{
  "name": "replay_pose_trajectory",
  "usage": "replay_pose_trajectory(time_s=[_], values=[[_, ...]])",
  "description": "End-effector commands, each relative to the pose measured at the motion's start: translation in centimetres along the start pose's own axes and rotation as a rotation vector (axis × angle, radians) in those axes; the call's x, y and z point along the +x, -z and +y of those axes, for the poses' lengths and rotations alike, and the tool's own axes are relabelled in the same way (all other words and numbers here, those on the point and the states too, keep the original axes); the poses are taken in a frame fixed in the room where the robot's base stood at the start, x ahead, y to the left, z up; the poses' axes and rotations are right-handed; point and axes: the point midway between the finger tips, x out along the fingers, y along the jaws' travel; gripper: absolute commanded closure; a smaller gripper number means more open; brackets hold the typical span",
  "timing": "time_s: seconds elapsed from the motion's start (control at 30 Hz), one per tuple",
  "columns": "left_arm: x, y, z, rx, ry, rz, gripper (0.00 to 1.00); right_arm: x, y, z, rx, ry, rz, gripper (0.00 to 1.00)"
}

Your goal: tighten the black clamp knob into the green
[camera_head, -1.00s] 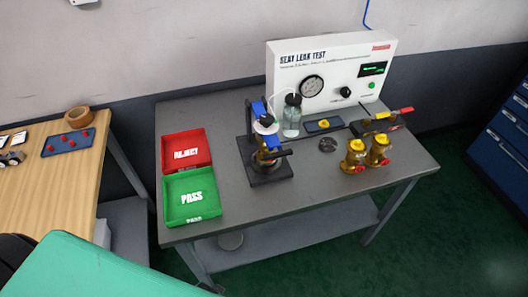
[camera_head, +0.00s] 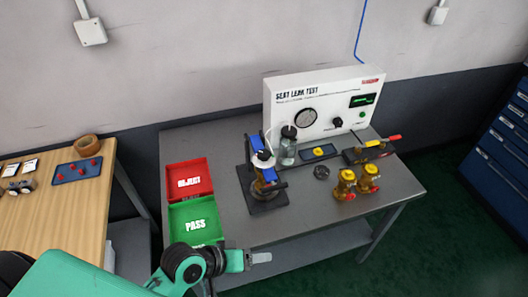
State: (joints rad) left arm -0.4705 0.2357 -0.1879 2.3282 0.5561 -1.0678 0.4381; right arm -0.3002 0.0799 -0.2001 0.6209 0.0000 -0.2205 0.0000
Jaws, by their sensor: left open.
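The black clamp stand (camera_head: 264,199) with blue uprights stands mid-table and holds a brass valve (camera_head: 258,186). A small black knob (camera_head: 264,154) appears at its top, above a white disc; it is too small to read clearly. No green mark on the clamp can be made out. My left gripper (camera_head: 262,257) is at the table's front edge, in front of and below the stand in the picture, apart from it. It is open and seems empty. My right gripper is not in view.
A red REJECT tray (camera_head: 188,167) and green PASS tray (camera_head: 178,218) lie left of the stand. A clear bottle (camera_head: 287,152) stands close behind it. The white test box (camera_head: 283,97) is at the back. Brass valves (camera_head: 346,183) stand to the right.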

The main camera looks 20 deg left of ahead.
Motion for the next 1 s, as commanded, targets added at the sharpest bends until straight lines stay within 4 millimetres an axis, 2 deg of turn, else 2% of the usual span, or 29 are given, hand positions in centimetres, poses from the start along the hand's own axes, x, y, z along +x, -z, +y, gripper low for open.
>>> replay_pose_trajectory(time_s=[0.1, 0.2, 0.37, 0.47, 0.6, 0.7, 0.83, 1.0], values=[[0.8, 2.1, 3.0, -0.230, -0.206, 0.041, 0.40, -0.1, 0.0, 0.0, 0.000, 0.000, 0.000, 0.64], [1.1, 4.2, 4.8, -0.475, -0.379, 0.058, 0.40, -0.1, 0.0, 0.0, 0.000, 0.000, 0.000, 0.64], [0.8, 8.5, 5.6, -0.918, -0.622, 0.063, 0.40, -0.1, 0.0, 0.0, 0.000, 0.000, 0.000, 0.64], [0.6, 11.7, 4.7, -1.213, -0.751, 0.065, 0.40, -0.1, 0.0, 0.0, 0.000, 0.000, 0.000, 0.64], [0.5, 15.8, 1.7, -1.624, -0.901, 0.080, 0.40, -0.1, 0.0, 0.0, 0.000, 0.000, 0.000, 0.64], [0.6, 17.9, -0.9, -1.865, -0.979, 0.102, 0.40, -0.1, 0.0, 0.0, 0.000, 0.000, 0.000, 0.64], [0.7, 19.6, -3.5, -2.072, -1.045, 0.132, 0.40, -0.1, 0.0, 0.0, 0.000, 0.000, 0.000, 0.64], [0.8, 20.4, -4.6, -2.165, -1.075, 0.149, 0.40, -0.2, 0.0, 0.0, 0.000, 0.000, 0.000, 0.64]])
